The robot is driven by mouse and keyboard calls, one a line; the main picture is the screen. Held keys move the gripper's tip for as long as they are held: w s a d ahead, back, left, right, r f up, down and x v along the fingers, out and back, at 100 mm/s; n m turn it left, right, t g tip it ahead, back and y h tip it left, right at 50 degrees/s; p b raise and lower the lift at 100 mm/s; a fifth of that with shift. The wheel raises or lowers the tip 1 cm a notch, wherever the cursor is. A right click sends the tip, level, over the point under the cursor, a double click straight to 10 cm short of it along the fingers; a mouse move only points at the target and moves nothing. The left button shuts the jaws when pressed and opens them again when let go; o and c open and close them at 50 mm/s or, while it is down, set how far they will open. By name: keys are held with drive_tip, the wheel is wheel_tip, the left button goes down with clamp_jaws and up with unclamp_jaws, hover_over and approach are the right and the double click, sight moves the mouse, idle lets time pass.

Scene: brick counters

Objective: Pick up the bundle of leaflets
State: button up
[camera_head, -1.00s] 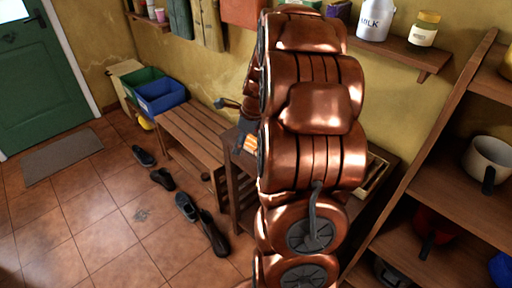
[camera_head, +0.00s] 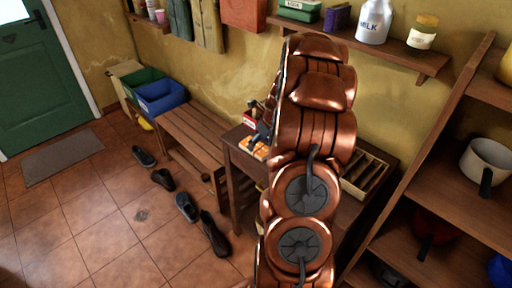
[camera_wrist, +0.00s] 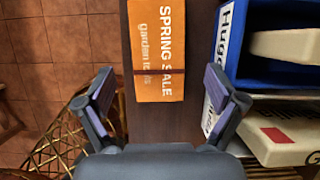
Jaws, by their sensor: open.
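The bundle of leaflets (camera_wrist: 158,40) is orange with "SPRING SALE" printed on it and a dark band around it. It lies flat on a dark wooden table, and it also shows as an orange patch in the head view (camera_head: 257,150). My gripper (camera_wrist: 160,76) is open and empty. In the wrist view its two fingers stand on either side of the bundle's near end, with gaps on both sides. I cannot tell its height above the bundle. In the head view my arm hides part of the table.
In the wrist view, a blue box (camera_wrist: 229,75) holding a pale item stands close to the right of the bundle. A pale package with a red mark (camera_wrist: 280,134) lies nearer. A wicker basket (camera_wrist: 72,130) is at lower left. A slatted bench (camera_head: 190,132) adjoins the table (camera_head: 232,158).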

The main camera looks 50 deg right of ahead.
sight(257, 147)
drive_tip(key=shift+p+x, duration=0.3)
drive_tip(key=shift+x, duration=1.4)
drive_tip(key=shift+a, duration=0.1)
drive_tip(key=shift+c, duration=0.4)
drive_tip(key=shift+r, duration=0.1)
drive_tip(key=c, duration=1.1)
drive_tip(key=shift+o, duration=0.2)
drive_tip(key=shift+r, duration=0.1)
drive_tip(key=shift+r+b, duration=0.4)
drive_tip(key=shift+r, duration=1.25)
drive_tip(key=s+a+r+b, duration=0.1)
drive_tip(key=s+a+b, duration=0.2)
drive_tip(key=s+a, duration=0.8)
drive_tip(key=shift+s+r+b, duration=0.2)
drive_tip(key=shift+s+b, duration=0.05)
drive_tip(key=shift+b, duration=0.05)
